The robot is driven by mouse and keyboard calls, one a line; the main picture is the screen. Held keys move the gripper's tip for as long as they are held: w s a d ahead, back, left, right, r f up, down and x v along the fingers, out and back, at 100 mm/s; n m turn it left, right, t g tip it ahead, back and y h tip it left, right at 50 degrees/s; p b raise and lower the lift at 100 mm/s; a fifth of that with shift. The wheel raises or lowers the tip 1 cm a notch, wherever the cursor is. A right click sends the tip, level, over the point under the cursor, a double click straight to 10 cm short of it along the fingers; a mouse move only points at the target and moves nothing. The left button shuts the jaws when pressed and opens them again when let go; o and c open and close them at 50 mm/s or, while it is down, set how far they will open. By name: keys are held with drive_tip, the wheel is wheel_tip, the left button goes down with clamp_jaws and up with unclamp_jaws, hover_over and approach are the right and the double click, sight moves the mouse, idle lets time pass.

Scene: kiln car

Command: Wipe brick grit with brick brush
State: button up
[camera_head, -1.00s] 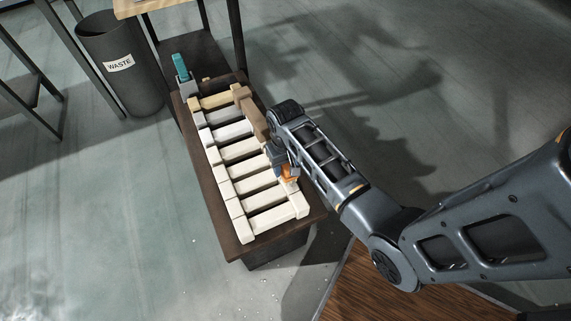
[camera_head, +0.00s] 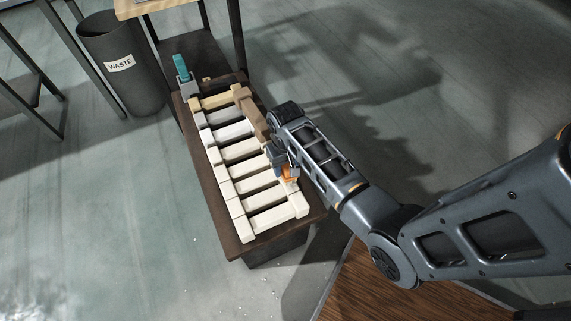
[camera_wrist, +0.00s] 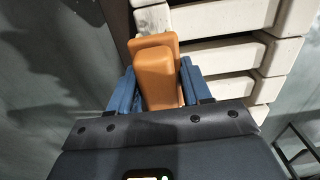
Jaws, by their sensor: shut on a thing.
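My gripper (camera_head: 284,170) is at the right side of the layered pale bricks, over the near half of the kiln car. In the wrist view its blue fingers (camera_wrist: 157,88) are shut on an orange-brown block, the brick brush (camera_wrist: 157,62). The brush also shows as a small orange patch in the head view (camera_head: 290,173). Its bristles are hidden. The pale bricks (camera_head: 240,150) lie in rows with dark gaps between them on the dark kiln car deck (camera_head: 232,236). In the wrist view the bricks (camera_wrist: 222,58) lie beyond and right of the brush. I cannot make out grit on them.
A teal-handled tool (camera_head: 181,68) stands in a grey holder (camera_head: 186,84) at the deck's far end. A dark waste bin (camera_head: 119,80) stands at the upper left, beside a table (camera_head: 140,8). White specks lie on the floor nearby. The floor on the right is open.

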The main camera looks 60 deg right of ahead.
drive_tip(key=shift+d, duration=0.1)
drive_tip(key=shift+w+d+b, duration=0.15)
drive_tip(key=shift+w+d, duration=0.15)
drive_tip(key=shift+d, duration=0.4)
drive_tip(key=shift+w+d+b, duration=0.1)
drive_tip(key=shift+w+d, duration=0.15)
drive_tip(key=shift+d, duration=0.4)
drive_tip(key=shift+w+d+b, duration=0.15)
drive_tip(key=shift+w+d, duration=0.15)
drive_tip(key=shift+d, duration=0.4)
drive_tip(key=shift+f+b, duration=0.55)
drive_tip(key=shift+f, duration=0.35)
idle(0.5)
drive_tip(key=shift+w+a+p, duration=0.2)
drive_tip(key=shift+w+a, duration=0.55)
drive_tip(key=shift+a, duration=0.35)
drive_tip(key=shift+w+a+p, duration=0.2)
drive_tip(key=shift+w+a, duration=0.5)
drive_tip(key=shift+a, duration=0.35)
drive_tip(key=shift+s+d+p, duration=0.3)
drive_tip(key=shift+s+d, duration=0.45)
drive_tip(key=shift+d, duration=0.35)
drive_tip(key=shift+s+d+p, duration=0.25)
drive_tip(key=shift+s+d, duration=0.5)
drive_tip(key=shift+d, duration=0.3)
drive_tip(key=shift+s, duration=0.1)
